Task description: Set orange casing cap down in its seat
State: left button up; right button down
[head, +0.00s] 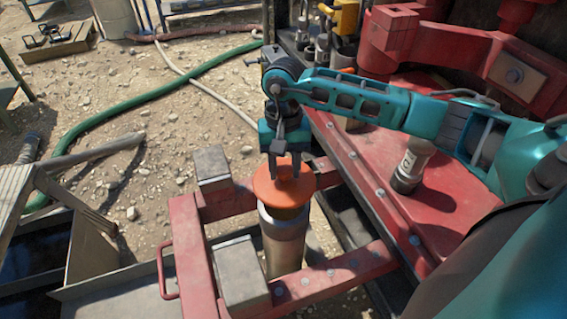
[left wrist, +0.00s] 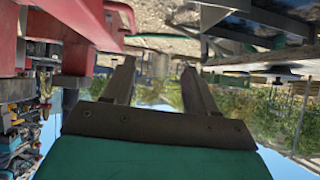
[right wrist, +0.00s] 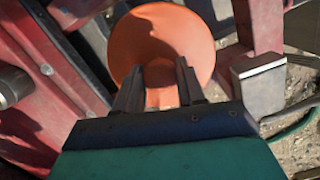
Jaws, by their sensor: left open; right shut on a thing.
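The orange casing cap (head: 267,190) is a round disc held by my right gripper (head: 288,172), which comes down on it from above. It sits at the mouth of the upright grey casing pipe (head: 284,250), tilted a little, with part of the dark opening showing below its front edge. Whether it touches the rim I cannot tell. In the right wrist view the cap (right wrist: 160,42) fills the space beyond the fingers, which close on its raised middle. My left gripper (left wrist: 160,78) shows only in the left wrist view, open and empty, away from the cap.
A red frame (head: 190,245) with grey blocks (head: 240,275) surrounds the pipe. The red rig deck (head: 380,190) with a metal cylinder (head: 411,165) lies to the right. A green hose (head: 150,105) crosses gravel. A dark tank (head: 35,250) is at lower left.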

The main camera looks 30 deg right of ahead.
aim_at(284, 186)
jog(key=shift+f+b, duration=0.5)
jog(key=shift+f, duration=0.55)
jog(key=shift+f+b, duration=0.8)
jog(key=shift+f, duration=0.9)
jog(key=shift+f+b, duration=0.5)
jog(key=shift+b, duration=0.15)
jog(key=shift+f+b, duration=0.55)
jog(key=shift+b, duration=0.15)
jog(key=c, duration=0.6)
grip_release()
